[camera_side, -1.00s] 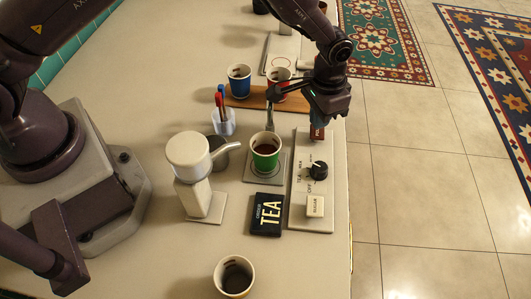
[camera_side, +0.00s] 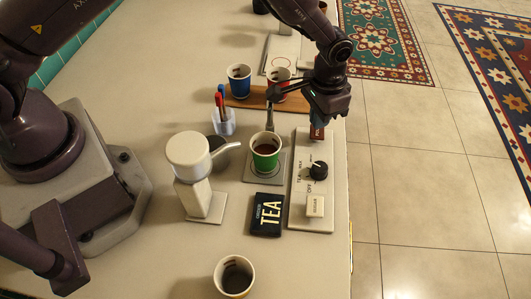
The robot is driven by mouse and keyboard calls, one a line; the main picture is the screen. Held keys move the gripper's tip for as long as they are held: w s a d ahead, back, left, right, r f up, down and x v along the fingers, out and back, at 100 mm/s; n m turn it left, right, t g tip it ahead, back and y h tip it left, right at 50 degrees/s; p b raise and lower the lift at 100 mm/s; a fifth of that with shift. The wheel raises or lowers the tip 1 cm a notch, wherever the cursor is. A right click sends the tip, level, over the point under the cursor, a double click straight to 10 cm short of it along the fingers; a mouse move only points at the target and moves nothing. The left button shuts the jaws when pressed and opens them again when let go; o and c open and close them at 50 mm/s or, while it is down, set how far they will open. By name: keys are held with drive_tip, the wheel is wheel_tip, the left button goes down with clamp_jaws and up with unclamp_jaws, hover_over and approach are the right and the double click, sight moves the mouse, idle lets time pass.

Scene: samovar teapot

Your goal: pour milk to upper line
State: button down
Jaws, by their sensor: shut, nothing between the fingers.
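A green paper cup (camera_side: 265,153) stands upright on a small square plate (camera_side: 250,172), with dark brown liquid inside. A thin metal spout (camera_side: 270,117) reaches to the cup's back rim. A control panel (camera_side: 311,217) right of the cup carries a black knob (camera_side: 318,171), with TEA, MILK and OFF lettering around it. The level line inside the cup is too small to read. My gripper (camera_side: 317,121) is shut and empty above the panel's far end, behind the knob and apart from it. It partly hides a small reddish-brown piece (camera_side: 317,132) there.
A white-topped dispenser (camera_side: 188,153) stands left of the cup, with its spout toward it. A black TEA box (camera_side: 267,215) and a SUGAR button (camera_side: 315,206) are in front. A blue cup (camera_side: 239,80) and a red cup (camera_side: 278,82) stand behind. Another cup (camera_side: 234,276) is nearest.

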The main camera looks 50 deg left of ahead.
sight(314, 132)
drive_tip(key=shift+f, duration=0.15)
drive_tip(key=shift+f, duration=1.2)
drive_tip(key=shift+a+f, duration=0.2)
drive_tip(key=shift+f, duration=0.5)
drive_tip(key=shift+a+f, duration=0.15)
drive_tip(key=shift+f, duration=0.5)
idle(2.5)
wheel_tip(314, 132, up, 4)
drive_tip(key=shift+r, duration=0.1)
drive_tip(key=shift+d+r, duration=0.25)
drive_tip(key=shift+r, duration=0.25)
